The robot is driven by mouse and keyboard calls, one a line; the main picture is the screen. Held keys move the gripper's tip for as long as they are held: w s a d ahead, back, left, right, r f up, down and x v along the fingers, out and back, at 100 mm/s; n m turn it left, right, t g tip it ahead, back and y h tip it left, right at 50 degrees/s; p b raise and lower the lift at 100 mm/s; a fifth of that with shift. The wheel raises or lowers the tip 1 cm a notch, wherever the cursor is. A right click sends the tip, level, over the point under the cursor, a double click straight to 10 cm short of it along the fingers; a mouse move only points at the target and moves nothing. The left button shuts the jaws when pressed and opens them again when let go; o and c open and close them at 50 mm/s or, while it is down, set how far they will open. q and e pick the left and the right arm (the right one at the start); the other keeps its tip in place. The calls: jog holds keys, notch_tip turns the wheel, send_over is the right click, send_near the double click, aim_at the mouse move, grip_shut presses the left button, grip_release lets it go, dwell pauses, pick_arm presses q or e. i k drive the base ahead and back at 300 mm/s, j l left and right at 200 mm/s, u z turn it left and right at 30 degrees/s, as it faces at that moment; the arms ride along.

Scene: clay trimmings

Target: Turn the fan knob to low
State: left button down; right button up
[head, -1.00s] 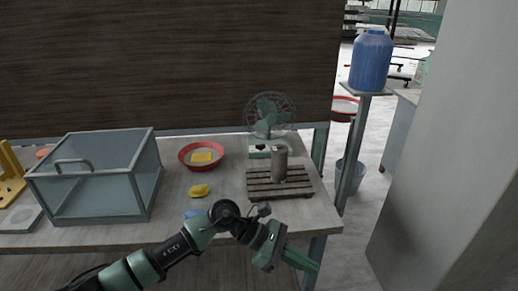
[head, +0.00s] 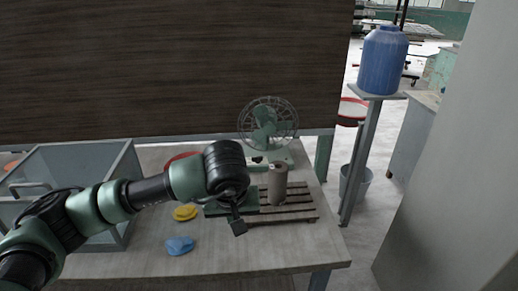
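The green desk fan (head: 265,122) with a wire cage stands at the back right of the table. Its pale green base (head: 282,156) is partly hidden by my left arm and a grey-brown cylinder. A small dark spot on the base front may be the knob, but its setting is too small to read. My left gripper (head: 238,222) is in front of the fan and to its lower left, over the left part of the slatted rack, apart from the base. Its fingers are not clear enough to tell open from shut. My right gripper is not in view.
The grey-brown cylinder (head: 278,184) stands on a slatted wooden rack (head: 300,205) in front of the fan. A yellow lump (head: 186,212), a blue lump (head: 180,246) and a partly hidden red bowl (head: 176,160) are left. A glass box (head: 85,160) stands farther left.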

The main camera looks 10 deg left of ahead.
aim_at(257, 160)
jog(key=i, duration=1)
